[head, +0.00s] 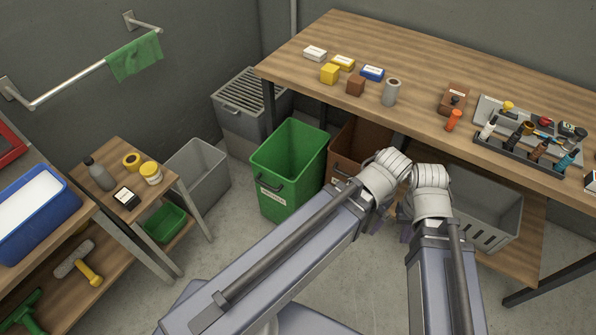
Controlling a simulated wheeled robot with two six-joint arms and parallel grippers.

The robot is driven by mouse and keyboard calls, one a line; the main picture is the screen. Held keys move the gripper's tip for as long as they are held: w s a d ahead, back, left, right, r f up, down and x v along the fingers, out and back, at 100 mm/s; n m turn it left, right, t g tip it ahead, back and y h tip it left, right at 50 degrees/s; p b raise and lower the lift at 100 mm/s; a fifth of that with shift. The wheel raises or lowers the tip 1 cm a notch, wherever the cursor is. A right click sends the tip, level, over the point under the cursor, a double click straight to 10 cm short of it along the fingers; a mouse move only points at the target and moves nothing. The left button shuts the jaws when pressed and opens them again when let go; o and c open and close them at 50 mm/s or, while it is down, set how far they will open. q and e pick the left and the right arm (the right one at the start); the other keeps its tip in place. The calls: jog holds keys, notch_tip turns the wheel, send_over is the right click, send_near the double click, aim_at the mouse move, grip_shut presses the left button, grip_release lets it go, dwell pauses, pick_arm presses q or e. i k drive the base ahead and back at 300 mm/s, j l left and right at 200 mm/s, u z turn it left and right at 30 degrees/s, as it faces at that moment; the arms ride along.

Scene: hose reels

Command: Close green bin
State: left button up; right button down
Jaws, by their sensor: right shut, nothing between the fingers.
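The large green bin (287,195) stands on the floor by the left end of the long workbench. Its top is open and I see into its empty-looking inside; no lid shows on it. It has a dark handle and a white label on its front. My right gripper (405,230) is mostly hidden behind my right wrist, to the right of the bin and apart from it; it is shut and empty. My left gripper (370,226) is almost wholly hidden behind my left wrist, also right of the bin, and its fingers cannot be made out.
A brown bin (351,152) stands right beside the green one, partly behind my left arm. A grey vented box (240,122) and a grey bin (207,181) stand left. The workbench (420,60) overhangs behind. Floor in front of the green bin is clear.

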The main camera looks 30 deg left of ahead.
aim_at(289, 169)
jog(key=u, duration=1.25)
jog(key=i+l, duration=0.15)
jog(key=l, duration=0.2)
jog(key=i+l+z, duration=0.1)
jog(key=l, duration=0.2)
jog(key=i+l, duration=0.15)
jog(key=l, duration=0.2)
